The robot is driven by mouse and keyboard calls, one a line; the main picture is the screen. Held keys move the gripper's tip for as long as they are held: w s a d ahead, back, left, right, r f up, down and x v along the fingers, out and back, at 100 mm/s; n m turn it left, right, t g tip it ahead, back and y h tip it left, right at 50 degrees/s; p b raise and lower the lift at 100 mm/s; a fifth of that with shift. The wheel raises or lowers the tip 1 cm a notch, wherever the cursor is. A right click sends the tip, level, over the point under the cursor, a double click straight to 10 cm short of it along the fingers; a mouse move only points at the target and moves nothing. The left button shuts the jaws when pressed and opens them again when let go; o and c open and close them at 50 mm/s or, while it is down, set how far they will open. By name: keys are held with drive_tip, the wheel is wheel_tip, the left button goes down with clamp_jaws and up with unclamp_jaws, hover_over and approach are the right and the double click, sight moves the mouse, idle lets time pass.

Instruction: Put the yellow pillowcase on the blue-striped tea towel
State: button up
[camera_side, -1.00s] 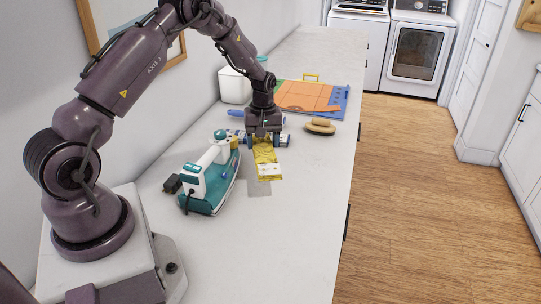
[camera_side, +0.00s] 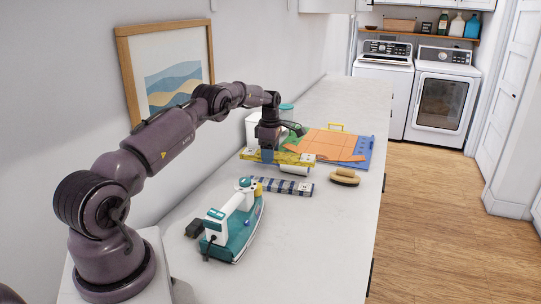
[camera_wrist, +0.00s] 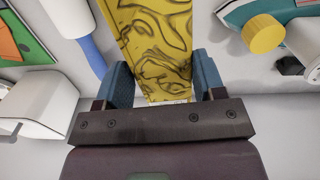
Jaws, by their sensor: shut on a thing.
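The yellow pillowcase (camera_side: 292,158) is a folded strip with dark swirl patterns and a pale label. My gripper (camera_side: 267,156) is shut on it and holds it, apparently raised, on the far side of the tea towel. In the wrist view the pillowcase (camera_wrist: 158,40) runs up between the blue fingers of my gripper (camera_wrist: 163,82). The blue-striped tea towel (camera_side: 285,187) lies flat on the counter, nearer the side camera than the pillowcase. It does not show in the wrist view.
A teal and white iron (camera_side: 236,228) stands just in front of the towel. A wooden brush (camera_side: 344,177) lies to its right. A white roller (camera_side: 295,170) lies beyond the towel. An orange cloth (camera_side: 325,145) covers part of a blue board (camera_side: 364,150). The near right counter is clear.

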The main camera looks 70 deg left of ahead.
sight(271, 183)
drive_tip(key=shift+f, duration=3.7)
drive_tip(key=shift+f, duration=0.8)
drive_tip(key=o, duration=1)
